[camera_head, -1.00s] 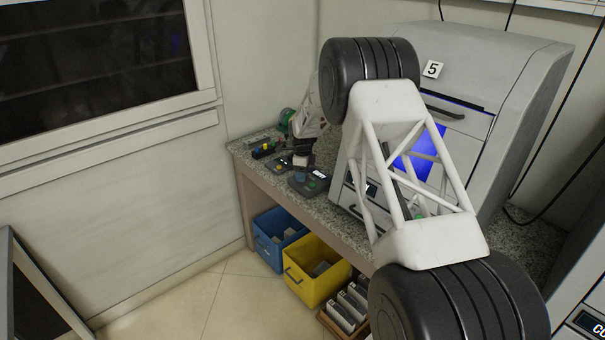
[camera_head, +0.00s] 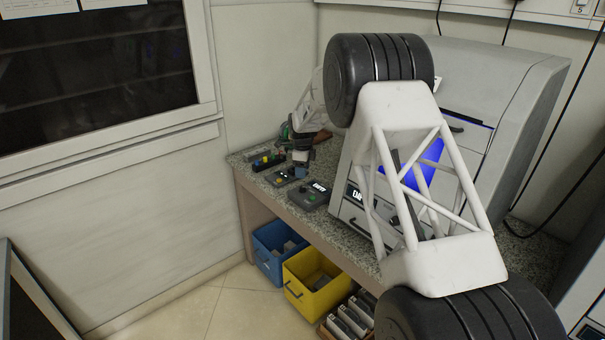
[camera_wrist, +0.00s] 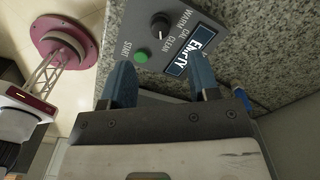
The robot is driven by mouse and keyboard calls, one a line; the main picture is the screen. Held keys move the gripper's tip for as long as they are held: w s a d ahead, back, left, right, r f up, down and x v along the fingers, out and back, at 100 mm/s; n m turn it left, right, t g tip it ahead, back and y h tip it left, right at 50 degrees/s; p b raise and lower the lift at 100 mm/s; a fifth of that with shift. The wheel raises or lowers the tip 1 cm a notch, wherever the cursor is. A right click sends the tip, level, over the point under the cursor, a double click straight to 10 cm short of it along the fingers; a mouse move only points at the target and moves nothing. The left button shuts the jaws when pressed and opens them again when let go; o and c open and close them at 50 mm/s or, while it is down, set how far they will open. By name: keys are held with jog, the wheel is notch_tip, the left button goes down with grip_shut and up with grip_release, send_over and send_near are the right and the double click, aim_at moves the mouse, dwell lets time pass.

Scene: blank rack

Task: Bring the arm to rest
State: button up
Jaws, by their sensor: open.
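My arm reaches over the granite counter (camera_head: 345,228) beside the large grey machine. My gripper (camera_head: 301,173) is small and partly hidden in the head view, just behind a dark control box (camera_head: 309,196). In the wrist view my gripper (camera_wrist: 161,82) has its two blue fingers apart with nothing held between them. The control box (camera_wrist: 158,45) lies just past the fingertips, with a green START button, a knob and a lit display reading EMPTY. I cannot tell whether a finger touches it.
The grey machine (camera_head: 505,90) with a blue-lit window stands close to my arm. Other small control boxes (camera_head: 268,160) lie on the counter's left end. Below are a blue bin (camera_head: 268,262), a yellow bin (camera_head: 312,300) and a crate (camera_head: 330,330). Floor at left is clear.

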jog(key=shift+r, duration=0.1)
jog(key=s+d+r+n, duration=0.3)
jog(key=s+d+r, duration=0.3)
jog(key=s+r, duration=0.25)
jog(key=s+d+r+n+t, duration=0.1)
jog(key=s+d+r+n, duration=0.2)
jog(key=s+d+r, duration=0.55)
jog(key=s+d+r+n, duration=0.3)
jog(key=s+r, duration=0.4)
jog(key=s, duration=0.4)
jog(key=s+d+r+n+t, duration=0.1)
jog(key=s+d+n, duration=0.2)
jog(key=s, duration=0.8)
jog(key=s+d+r+n, duration=0.2)
jog(key=s+d+n, duration=0.15)
jog(key=s, duration=0.75)
jog(key=s+d+f+n, duration=0.1)
jog(key=s+f+n, duration=0.1)
jog(key=s, duration=0.6)
jog(key=s+d+f+n, duration=0.2)
jog(key=s, duration=0.7)
jog(key=shift+s+f+t, duration=0.15)
jog(key=shift+f+t, duration=0.15)
jog(key=shift+f, duration=0.1)
jog(key=shift+c, duration=0.4)
